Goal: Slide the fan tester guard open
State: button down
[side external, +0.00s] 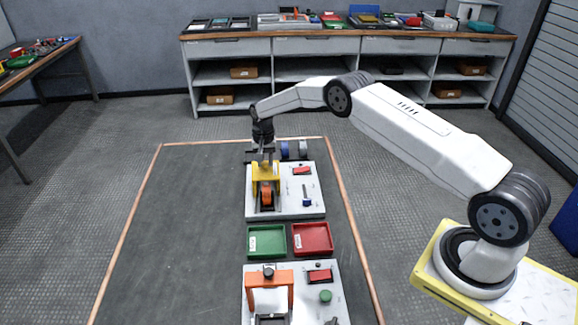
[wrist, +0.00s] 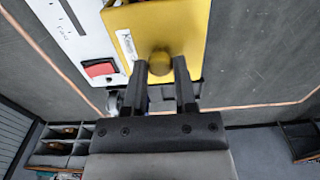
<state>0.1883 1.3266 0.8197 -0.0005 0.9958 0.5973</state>
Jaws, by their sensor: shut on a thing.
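The yellow guard (side external: 266,172) sits on the far white panel (side external: 285,211), with an orange round part (side external: 266,195) showing at its near side. In the wrist view the guard (wrist: 185,28) fills the top middle, with a small label on it and a round yellow knob (wrist: 160,64) on its face. My gripper (side external: 264,157) comes down at the guard's far end. In the wrist view the fingers of my gripper (wrist: 160,80) lie on either side of the knob, shut on it. The fingers partly hide the knob in the side view.
A red switch (side external: 302,170) and a blue lever (side external: 306,196) are right of the guard. Blue and grey cylinders (side external: 285,150) stand behind the panel. Green (side external: 267,241) and red (side external: 312,238) trays lie nearer, then another panel with an orange frame (side external: 270,277). The mat's left side is clear.

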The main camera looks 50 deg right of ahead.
jog(key=shift+w+d, duration=1)
jog(key=shift+w, duration=0.1)
jog(key=shift+r, duration=0.1)
jog(key=c, duration=0.6)
grip_release()
jog(key=shift+d, duration=0.1)
notch_tip(320, 180, up, 7)
dwell(0.5)
